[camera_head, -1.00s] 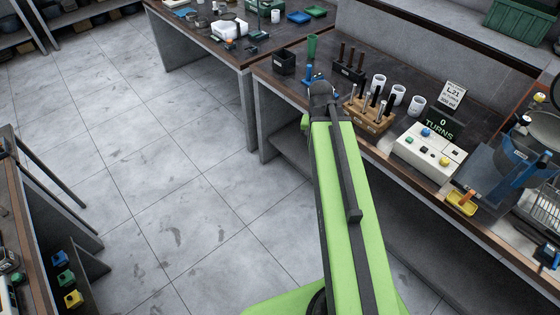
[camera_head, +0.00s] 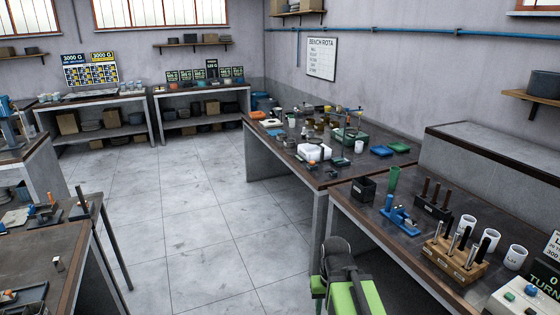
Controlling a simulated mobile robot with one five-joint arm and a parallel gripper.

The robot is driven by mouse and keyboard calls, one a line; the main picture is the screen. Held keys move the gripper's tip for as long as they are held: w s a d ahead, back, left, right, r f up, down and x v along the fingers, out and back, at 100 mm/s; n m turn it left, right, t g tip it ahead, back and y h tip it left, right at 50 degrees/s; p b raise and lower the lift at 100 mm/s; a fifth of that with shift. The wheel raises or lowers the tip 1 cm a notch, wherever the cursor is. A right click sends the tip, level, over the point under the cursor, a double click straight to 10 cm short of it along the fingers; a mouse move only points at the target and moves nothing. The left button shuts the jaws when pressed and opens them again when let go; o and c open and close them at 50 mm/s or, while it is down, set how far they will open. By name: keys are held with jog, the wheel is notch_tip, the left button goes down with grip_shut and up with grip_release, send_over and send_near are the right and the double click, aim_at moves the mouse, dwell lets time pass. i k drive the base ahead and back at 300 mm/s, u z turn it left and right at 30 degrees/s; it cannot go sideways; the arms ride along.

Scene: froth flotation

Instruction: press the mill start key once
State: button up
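A white control box (camera_head: 512,300) with coloured keys sits at the bottom right corner, cut off by the frame edge. A green key (camera_head: 509,296) and a blue key (camera_head: 530,290) show on it. I cannot tell which key is the mill start key. My green and black arm rises from the bottom centre, left of the box and apart from it. My gripper is not visible; only a dark arm joint shows at the arm's top.
Near the box, the right bench holds a wooden rack (camera_head: 454,262) of tools, white cups (camera_head: 515,285), a black holder (camera_head: 433,199) and a blue tool (camera_head: 399,215). Another bench (camera_head: 60,245) stands at left. The grey floor (camera_head: 200,230) between the benches is clear.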

aim_at(509, 296)
jog(key=z, duration=1.25)
jog(key=k, duration=0.55)
jog(key=z, duration=0.55)
